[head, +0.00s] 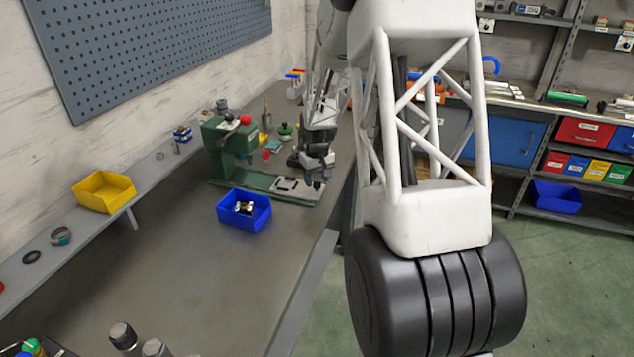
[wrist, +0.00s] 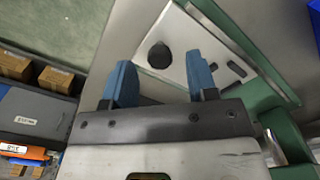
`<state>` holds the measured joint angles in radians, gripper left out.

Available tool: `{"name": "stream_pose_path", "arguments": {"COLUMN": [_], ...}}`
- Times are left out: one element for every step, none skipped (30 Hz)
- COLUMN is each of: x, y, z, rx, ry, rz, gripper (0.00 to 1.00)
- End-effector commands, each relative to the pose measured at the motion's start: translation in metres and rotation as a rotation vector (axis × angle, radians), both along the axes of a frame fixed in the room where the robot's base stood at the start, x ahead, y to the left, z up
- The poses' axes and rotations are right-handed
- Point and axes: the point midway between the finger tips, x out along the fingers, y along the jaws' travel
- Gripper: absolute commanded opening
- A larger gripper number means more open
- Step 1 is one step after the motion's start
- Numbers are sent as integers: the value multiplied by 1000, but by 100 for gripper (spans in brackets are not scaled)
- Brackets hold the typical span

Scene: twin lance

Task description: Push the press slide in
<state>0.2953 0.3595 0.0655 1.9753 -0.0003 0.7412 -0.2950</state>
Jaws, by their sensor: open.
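The green press (head: 228,150) stands on the bench, with its red-knobbed lever at the top. Its slide is a pale metal plate (head: 292,186) at the right end of the green base. In the wrist view the slide plate (wrist: 185,40) carries a round black knob (wrist: 159,56) and shows small dark slots. My gripper (head: 313,178) is over the slide end of the base. Its two blue fingertips (wrist: 161,78) are apart with nothing held between them. The knob appears between and just beyond the fingertips; I cannot tell the height gap or any contact.
A blue bin (head: 232,213) with small parts stands just in front of the press base. A yellow bin (head: 104,191) sits on the ledge at left. Small items, including a green-topped one (head: 285,131), stand behind the press. The bench front (head: 190,280) is largely clear.

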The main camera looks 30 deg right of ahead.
Motion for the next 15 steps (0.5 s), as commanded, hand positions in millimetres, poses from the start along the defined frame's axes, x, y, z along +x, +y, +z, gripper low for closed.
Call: {"name": "stream_pose_path", "arguments": {"x": [0,0,0,0,0,0,0,0,0,0,0,0,0,0,0], "y": [0,0,0,0,0,0,0,0,0,0,0,0,0,0,0], "z": [-4,-7,-9,-11,-12,-14,-14,-15,-15,-15,-15,-15,-15,-15,-15], "rx": [0,0,0,0,0,0,0,0,0,0,0,0,0,0,0], "ry": [1,1,1,1,1,0,0,0,0,0,0,0,0,0,0], "rz": [0,0,0,0,0,0,0,0,0,0,0,0,0,0,0], "gripper": [53,53,53,53,53,53,53,53,53,53,53,53,53,53,53]}}
